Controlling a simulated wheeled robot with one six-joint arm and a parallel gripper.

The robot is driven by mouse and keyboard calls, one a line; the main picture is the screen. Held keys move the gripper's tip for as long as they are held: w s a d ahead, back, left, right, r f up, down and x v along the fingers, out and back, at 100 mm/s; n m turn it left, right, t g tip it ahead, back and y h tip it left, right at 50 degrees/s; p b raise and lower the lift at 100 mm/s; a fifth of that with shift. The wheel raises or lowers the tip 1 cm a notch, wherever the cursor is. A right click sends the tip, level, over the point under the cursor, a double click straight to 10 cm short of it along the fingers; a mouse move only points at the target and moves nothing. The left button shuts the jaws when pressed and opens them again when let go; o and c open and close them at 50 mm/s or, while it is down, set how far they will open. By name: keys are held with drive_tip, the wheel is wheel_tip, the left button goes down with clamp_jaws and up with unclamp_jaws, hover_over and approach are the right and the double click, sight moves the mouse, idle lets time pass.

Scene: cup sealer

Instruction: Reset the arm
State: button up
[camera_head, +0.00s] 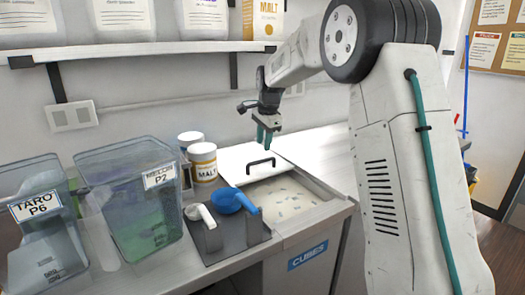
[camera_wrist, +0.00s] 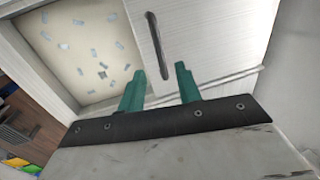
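My gripper (camera_head: 267,135) hangs fingers-down at the end of my arm, above the lid at the back of the counter. In the wrist view its two green fingers (camera_wrist: 160,88) stand apart with nothing between them. Below is the cubes bin (camera_head: 302,186), labelled CUBES, with small pale cubes inside. Its white lid (camera_head: 233,160) with a black handle (camera_head: 261,163) is slid back, so the front part of the bin is open. The handle also shows in the wrist view (camera_wrist: 157,45), apart from the fingers.
Left of the bin, a blue scoop (camera_head: 228,200) and a white scoop (camera_head: 203,215) rest in metal holders. Malt jars (camera_head: 203,162) and clear tubs labelled MELON P2 (camera_head: 130,205) and TARO P6 (camera_head: 40,235) stand further left. A wall shelf (camera_head: 140,48) holds containers above.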

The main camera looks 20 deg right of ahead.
drive_tip(key=shift+s+r, duration=0.15)
drive_tip(key=shift+r, duration=0.5)
drive_tip(key=s+a+n, duration=0.3)
drive_tip(key=s+n, duration=0.2)
drive_tip(key=s, duration=1)
drive_tip(key=s+a+n, duration=0.3)
drive_tip(key=s+n, duration=0.3)
drive_tip(key=s, duration=1)
drive_tip(key=s+a+n, duration=0.3)
drive_tip(key=s+n, duration=0.2)
drive_tip(key=s, duration=1.1)
drive_tip(key=shift+a+f+n+g, duration=0.15)
drive_tip(key=shift+f+n+g, duration=0.15)
drive_tip(key=shift+g, duration=0.1)
